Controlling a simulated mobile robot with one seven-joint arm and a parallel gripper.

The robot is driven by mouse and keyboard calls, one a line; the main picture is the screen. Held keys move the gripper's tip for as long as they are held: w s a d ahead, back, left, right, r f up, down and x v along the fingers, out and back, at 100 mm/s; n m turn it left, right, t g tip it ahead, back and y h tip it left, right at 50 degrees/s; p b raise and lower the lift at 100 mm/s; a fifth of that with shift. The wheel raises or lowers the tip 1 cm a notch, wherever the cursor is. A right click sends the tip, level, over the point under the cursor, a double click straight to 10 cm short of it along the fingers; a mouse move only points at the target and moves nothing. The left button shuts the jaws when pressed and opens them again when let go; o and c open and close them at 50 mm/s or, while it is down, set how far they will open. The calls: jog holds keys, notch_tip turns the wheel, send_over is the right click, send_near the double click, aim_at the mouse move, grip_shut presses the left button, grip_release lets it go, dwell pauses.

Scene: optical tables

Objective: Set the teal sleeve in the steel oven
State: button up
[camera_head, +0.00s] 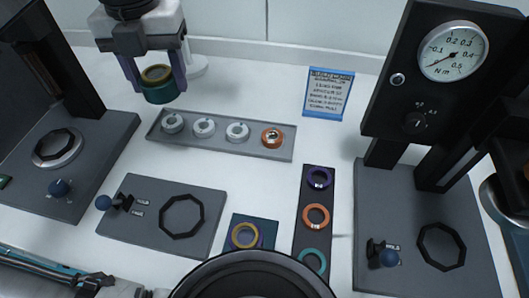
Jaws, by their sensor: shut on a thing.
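My gripper (153,70) is at the upper left with its two fingers on either side of a teal sleeve (160,94). The sleeve is upright, with a brass-coloured ring showing inside its top. It appears held above the white table, behind the left end of the grey tray. The dark station (98,140) at the far left has a round seat with a steel rim (58,148) and a blue-knobbed lever. This may be the steel oven; no label confirms it. The seat is to the left of and nearer than my gripper.
A grey tray (215,146) holds white rings and an orange one. A flat grey plate (152,221) has a black octagonal ring. A dark strip (327,204) holds purple, orange and teal rings. A gauge press (427,120) stands right.

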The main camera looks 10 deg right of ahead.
aim_at(200, 161)
jog(key=shift+w+d+m, duration=0.15)
jog(key=shift+d+m, duration=0.4)
jog(key=shift+w+d+m, duration=0.15)
jog(key=shift+d+m, duration=0.35)
jog(key=shift+m, duration=0.05)
notch_tip(200, 161, down, 20)
jog(key=shift+r+p, duration=0.1)
jog(key=shift+p, duration=0.7)
jog(key=shift+f, duration=0.25)
jog(key=o, duration=1.1)
jog(key=shift+r, duration=0.1)
